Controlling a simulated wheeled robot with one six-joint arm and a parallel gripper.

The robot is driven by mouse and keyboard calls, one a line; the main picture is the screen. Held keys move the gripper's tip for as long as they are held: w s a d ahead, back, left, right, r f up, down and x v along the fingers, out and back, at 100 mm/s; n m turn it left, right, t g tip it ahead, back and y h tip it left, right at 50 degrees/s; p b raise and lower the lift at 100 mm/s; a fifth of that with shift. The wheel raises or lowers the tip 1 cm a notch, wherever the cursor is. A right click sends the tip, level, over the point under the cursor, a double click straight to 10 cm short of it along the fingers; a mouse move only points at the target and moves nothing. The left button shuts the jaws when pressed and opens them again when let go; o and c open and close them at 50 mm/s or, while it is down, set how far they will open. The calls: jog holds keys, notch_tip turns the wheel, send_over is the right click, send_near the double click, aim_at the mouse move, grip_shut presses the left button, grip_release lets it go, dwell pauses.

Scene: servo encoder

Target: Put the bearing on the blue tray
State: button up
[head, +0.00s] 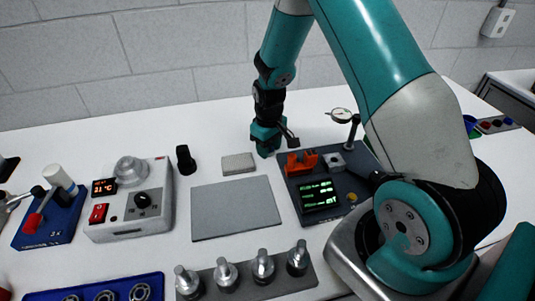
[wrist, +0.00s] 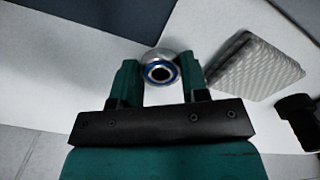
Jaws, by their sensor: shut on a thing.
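The bearing (wrist: 160,72) is a shiny metal ring with a blue band and a dark bore. It sits between the two fingertips of my gripper (wrist: 160,80), which is shut on it. In the head view my gripper (head: 265,149) points down at the back of the table, left of the orange-topped device; the bearing cannot be made out there. The blue tray (head: 88,287) is at the front left, cut off by the lower picture edge. Several ring-shaped parts lie in it.
A grey textured block (head: 238,164) lies beside my gripper, with a black knob-like part (head: 186,159) to its left. A flat grey mat (head: 235,208) lies in the middle. A rack of metal pegs (head: 245,277) stands right of the tray, and a grey control box (head: 130,205) behind it.

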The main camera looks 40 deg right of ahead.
jog(key=shift+f, duration=0.15)
jog(key=o, duration=1)
